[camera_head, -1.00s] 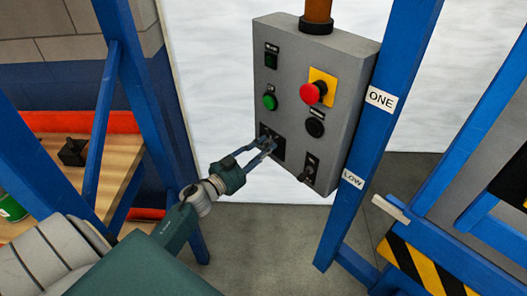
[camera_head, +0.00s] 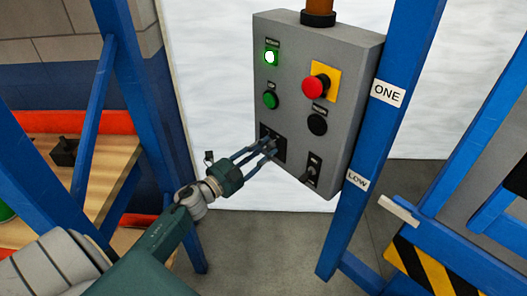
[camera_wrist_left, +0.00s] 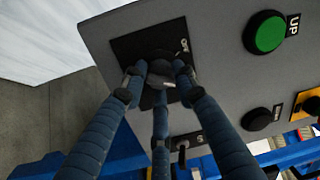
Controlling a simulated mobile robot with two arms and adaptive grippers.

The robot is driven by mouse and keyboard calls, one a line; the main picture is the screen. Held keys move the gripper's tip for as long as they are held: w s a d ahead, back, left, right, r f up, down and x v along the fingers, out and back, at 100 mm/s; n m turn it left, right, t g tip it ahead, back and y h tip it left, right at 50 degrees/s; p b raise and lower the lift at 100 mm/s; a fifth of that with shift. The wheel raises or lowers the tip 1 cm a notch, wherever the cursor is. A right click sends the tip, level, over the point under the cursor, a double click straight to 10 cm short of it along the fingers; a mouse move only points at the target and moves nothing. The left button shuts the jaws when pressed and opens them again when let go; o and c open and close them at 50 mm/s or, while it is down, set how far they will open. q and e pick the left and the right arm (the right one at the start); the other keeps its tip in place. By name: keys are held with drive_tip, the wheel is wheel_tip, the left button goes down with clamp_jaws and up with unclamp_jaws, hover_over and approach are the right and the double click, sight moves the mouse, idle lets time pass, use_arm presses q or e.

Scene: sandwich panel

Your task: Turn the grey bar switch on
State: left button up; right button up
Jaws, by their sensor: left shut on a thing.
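The grey control panel (camera_head: 300,75) hangs in the centre of the head view. The bar switch (camera_wrist_left: 158,68) sits on a black plate (camera_head: 280,153) low on the panel's left side. My left gripper (camera_head: 267,146) is at this plate, its three blue fingers closed around the switch. In the left wrist view the fingertips (camera_wrist_left: 157,82) hide much of the switch, so its exact angle is hard to tell. The indicator lamp (camera_head: 271,57) at the panel's upper left glows bright green. My right gripper is out of view.
A green button (camera_head: 270,100), a red mushroom button (camera_head: 315,87) on a yellow plate, a black button (camera_head: 317,125) and a small lever switch (camera_head: 312,169) share the panel. A blue post (camera_head: 375,135) stands close on its right. A wooden shelf (camera_head: 100,160) is at left.

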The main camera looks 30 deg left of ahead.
use_arm(q)
drive_tip(key=shift+d, duration=0.1)
idle(0.3)
drive_tip(key=o, duration=1.1)
drive_tip(key=shift+o, duration=0.2)
drive_tip(key=v, duration=0.7)
drive_tip(key=shift+s, duration=0.25)
